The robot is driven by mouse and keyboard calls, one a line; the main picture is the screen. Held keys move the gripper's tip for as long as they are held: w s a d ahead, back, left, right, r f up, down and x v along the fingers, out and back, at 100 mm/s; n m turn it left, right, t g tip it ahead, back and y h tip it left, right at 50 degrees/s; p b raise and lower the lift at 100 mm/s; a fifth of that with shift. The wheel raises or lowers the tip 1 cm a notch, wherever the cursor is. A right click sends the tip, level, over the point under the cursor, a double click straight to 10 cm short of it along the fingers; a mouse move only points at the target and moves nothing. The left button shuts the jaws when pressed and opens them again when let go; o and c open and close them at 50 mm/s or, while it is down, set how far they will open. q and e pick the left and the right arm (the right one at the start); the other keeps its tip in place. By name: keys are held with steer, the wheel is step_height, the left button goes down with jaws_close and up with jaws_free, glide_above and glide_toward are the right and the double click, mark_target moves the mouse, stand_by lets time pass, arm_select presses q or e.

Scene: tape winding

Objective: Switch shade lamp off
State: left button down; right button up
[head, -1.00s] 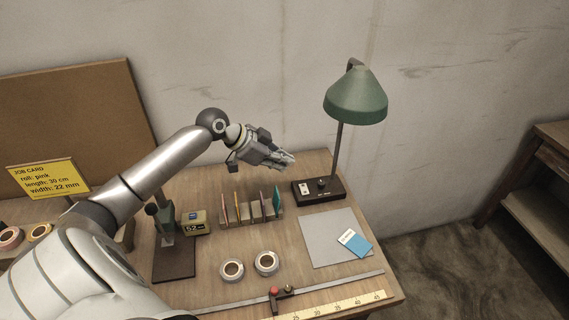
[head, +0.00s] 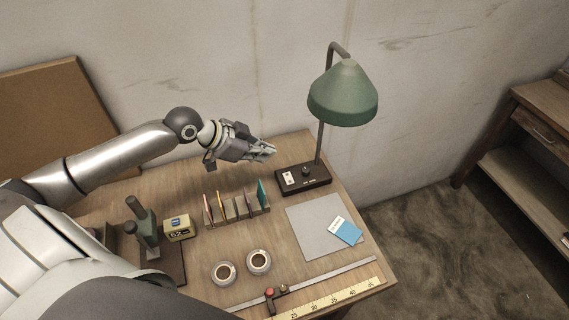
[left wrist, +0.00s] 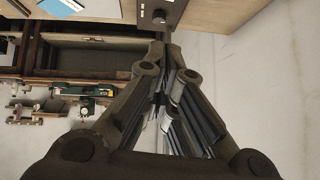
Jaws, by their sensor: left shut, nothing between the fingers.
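The green shade lamp (head: 343,95) stands at the back right of the table, its shade on a bent post. Its dark base (head: 318,181) carries a white switch plate (head: 289,178) and a dark round knob (head: 306,171). In the left wrist view the base (left wrist: 165,6) and knob (left wrist: 158,16) show at the top, beyond my fingertips. My left gripper (head: 271,151) is shut and empty, above the table just left of the lamp base and apart from it. It also shows in the left wrist view (left wrist: 161,45). My right gripper is not in view.
A rack (head: 238,209) with several coloured cards stands left of the lamp. A grey mat (head: 312,238) with a blue and white card (head: 347,233) lies in front of the lamp. A ruler (head: 335,299) runs along the front.

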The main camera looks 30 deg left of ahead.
arm_select(q)
steer(key=p, duration=0.3)
glide_above(286, 177)
steer(key=f, duration=0.7)
steer(key=shift+d, duration=0.3)
step_height(286, 177, down, 3)
steer(key=shift+w+a+r, duration=0.1)
steer(key=shift+a+r, duration=0.05)
steer(key=shift+r, duration=0.05)
steer(key=shift+a+f, duration=0.15)
steer(key=shift+f, duration=0.65)
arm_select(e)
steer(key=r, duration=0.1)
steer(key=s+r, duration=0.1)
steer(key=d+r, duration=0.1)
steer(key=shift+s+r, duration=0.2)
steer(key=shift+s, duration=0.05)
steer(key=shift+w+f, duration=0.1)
